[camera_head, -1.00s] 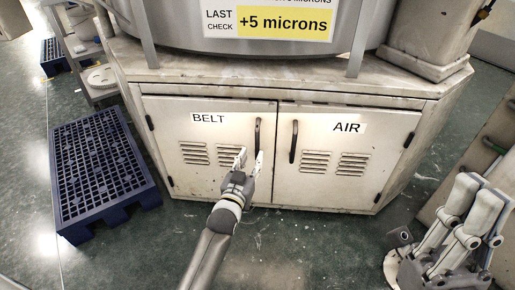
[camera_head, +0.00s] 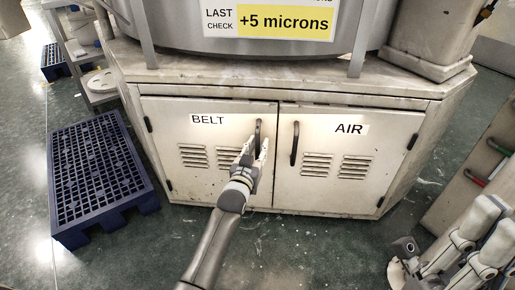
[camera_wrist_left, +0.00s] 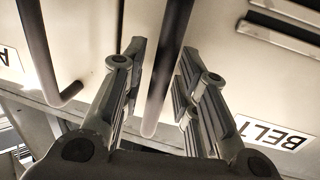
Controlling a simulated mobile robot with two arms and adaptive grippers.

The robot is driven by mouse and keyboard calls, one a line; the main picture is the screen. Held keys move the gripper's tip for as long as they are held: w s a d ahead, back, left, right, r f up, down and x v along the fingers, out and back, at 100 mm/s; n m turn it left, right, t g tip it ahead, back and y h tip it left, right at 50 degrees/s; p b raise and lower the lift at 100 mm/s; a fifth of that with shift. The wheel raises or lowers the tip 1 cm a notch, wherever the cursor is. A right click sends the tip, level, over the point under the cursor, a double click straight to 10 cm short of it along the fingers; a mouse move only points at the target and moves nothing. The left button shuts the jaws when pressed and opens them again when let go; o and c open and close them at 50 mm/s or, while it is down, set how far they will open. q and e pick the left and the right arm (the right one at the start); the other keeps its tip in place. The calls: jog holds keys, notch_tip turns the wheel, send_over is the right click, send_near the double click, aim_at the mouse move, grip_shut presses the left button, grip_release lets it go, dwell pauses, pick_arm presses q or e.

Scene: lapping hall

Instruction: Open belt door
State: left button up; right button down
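The belt door (camera_head: 205,150) is a cream metal panel labelled BELT, the left of two cabinet doors, and it looks shut. Its dark upright bar handle (camera_head: 258,133) is near its right edge. My left gripper (camera_head: 254,156) is at the lower part of this handle. In the left wrist view, the handle (camera_wrist_left: 168,65) runs between the two open fingers (camera_wrist_left: 158,80), with gaps showing on both sides. The BELT label (camera_wrist_left: 272,133) is at the right there. My right gripper (camera_head: 472,238) is partly in view at the lower right of the head view, away from the doors.
The AIR door (camera_head: 345,185) is beside the belt door, and its handle (camera_head: 294,143) stands close to the belt handle. A blue pallet (camera_head: 98,175) lies on the floor at left. A board with coloured handles (camera_head: 475,178) is at right. Floor before the doors is clear.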

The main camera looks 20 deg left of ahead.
pick_arm(q)
grip_shut()
jog(key=shift+s, duration=0.15)
